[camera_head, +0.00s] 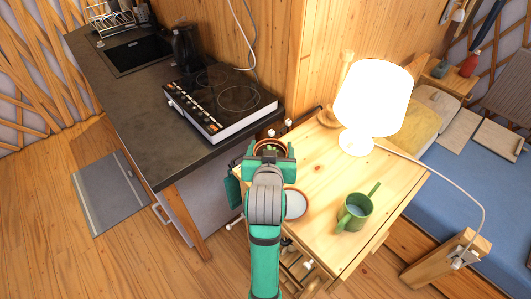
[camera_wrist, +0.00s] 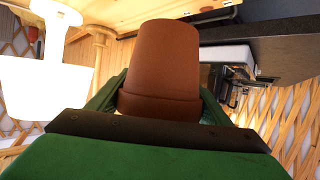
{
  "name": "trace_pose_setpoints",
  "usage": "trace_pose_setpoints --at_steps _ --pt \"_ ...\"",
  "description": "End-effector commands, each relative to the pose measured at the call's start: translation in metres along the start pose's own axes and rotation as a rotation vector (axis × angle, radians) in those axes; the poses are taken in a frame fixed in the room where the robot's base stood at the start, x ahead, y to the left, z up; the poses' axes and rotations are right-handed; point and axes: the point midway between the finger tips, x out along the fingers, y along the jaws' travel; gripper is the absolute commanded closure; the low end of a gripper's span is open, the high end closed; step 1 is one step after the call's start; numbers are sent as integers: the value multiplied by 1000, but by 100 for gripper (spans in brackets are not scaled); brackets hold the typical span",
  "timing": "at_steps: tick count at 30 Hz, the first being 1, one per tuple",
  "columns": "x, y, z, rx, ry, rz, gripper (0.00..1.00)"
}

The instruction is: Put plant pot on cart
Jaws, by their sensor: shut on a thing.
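The plant pot (camera_head: 268,144) is held by my gripper (camera_head: 268,152) near the back left corner of the light wooden table (camera_head: 316,186), which I take to be the cart. From above, its round brown rim and some green inside show. In the wrist view the terracotta pot (camera_wrist: 160,60) sits between the green fingers, its wide rim nearest the palm. The gripper is shut on it. The pot's underside is hidden in the head view, so I cannot tell whether it touches the table.
A lit white lamp (camera_head: 372,100), a green mug (camera_head: 354,211) and a white round item (camera_head: 295,204) stand on the table. A dark counter (camera_head: 130,104) with a hob (camera_head: 220,102) is at left. A blue bed (camera_head: 460,210) is at right. The table's middle is clear.

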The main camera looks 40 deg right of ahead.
Motion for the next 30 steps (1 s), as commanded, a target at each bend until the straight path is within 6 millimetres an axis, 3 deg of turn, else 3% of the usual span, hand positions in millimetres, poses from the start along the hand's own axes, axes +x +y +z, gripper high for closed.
trace_pose_setpoints --at_steps 7,15,24,30 --pt "58 -12 2 -1 0 0 59" --pt "104 -16 29 0 0 4 59" --pt "122 -19 38 0 1 3 59" --pt "132 -18 63 0 0 4 59"
